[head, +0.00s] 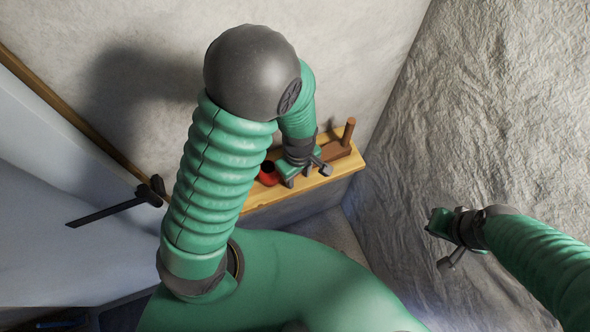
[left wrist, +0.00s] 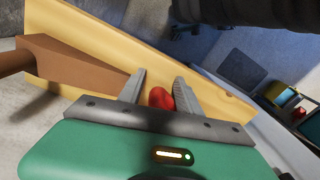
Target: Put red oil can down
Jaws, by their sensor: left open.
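The red oil can (head: 267,174) is on the wooden shelf (head: 258,200) against the wall, partly hidden behind my left arm and gripper. My left gripper (head: 307,176) is over the shelf, just right of the can in the head view. In the left wrist view its two grey fingers (left wrist: 160,90) are apart, and a small red part of the can (left wrist: 161,98) shows between them. I cannot tell whether they touch it. My right gripper (head: 443,243) is out at the right, away from the shelf; its jaw opening is unclear.
A brown wooden object with an upright handle (head: 339,151) lies at the shelf's right end, close beside my left gripper. A dark handle-like bar (head: 115,207) sticks out at the left. A rough stone wall (head: 480,110) is on the right.

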